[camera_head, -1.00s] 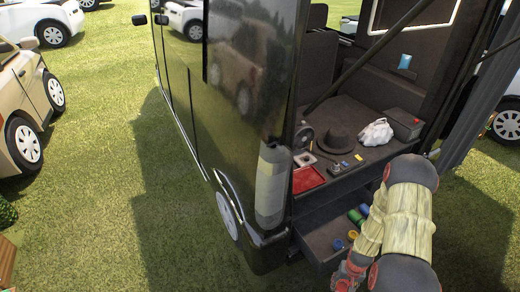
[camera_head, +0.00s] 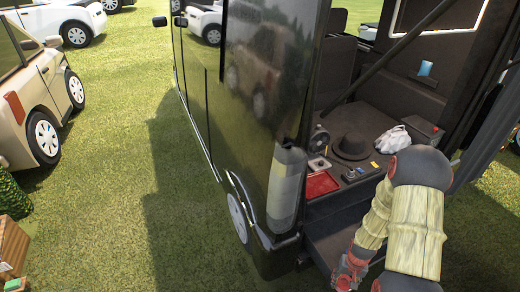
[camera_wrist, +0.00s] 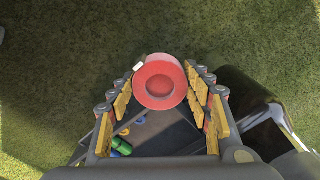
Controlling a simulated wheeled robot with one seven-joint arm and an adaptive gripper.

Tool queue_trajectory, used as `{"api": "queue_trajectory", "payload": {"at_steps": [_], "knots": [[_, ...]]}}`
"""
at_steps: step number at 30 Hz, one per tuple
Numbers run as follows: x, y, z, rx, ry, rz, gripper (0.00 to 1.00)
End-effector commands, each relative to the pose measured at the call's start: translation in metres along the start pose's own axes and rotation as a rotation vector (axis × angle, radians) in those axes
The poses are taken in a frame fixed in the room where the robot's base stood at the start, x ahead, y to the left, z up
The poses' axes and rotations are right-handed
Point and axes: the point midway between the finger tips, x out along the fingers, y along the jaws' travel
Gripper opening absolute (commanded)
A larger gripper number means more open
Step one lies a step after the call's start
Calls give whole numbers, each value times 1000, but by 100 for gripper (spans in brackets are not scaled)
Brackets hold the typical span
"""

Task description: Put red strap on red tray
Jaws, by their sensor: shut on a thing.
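A red strap, a round red roll (camera_wrist: 160,82), sits between the fingers of my gripper (camera_wrist: 160,95) in the wrist view. The gripper is shut on it. In the head view my gripper (camera_head: 350,268) is low, in front of the van's open rear, and the strap cannot be made out there. The red tray (camera_head: 320,185) lies on the van's dark rear deck, above and left of my gripper. The tray looks empty.
A black hat (camera_head: 353,145), a white bag (camera_head: 393,140) and a dark box (camera_head: 423,130) stand on the deck. An open drawer (camera_head: 325,243) juts out below it; green and blue items (camera_wrist: 120,146) show in the wrist view. The van's corner (camera_head: 285,190) stands left of the opening.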

Motion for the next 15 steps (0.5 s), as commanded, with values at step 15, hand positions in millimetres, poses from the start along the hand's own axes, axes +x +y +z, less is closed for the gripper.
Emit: {"api": "queue_trajectory", "payload": {"at_steps": [15], "knots": [[-94,-151,-40,-241,7,-1,19]]}}
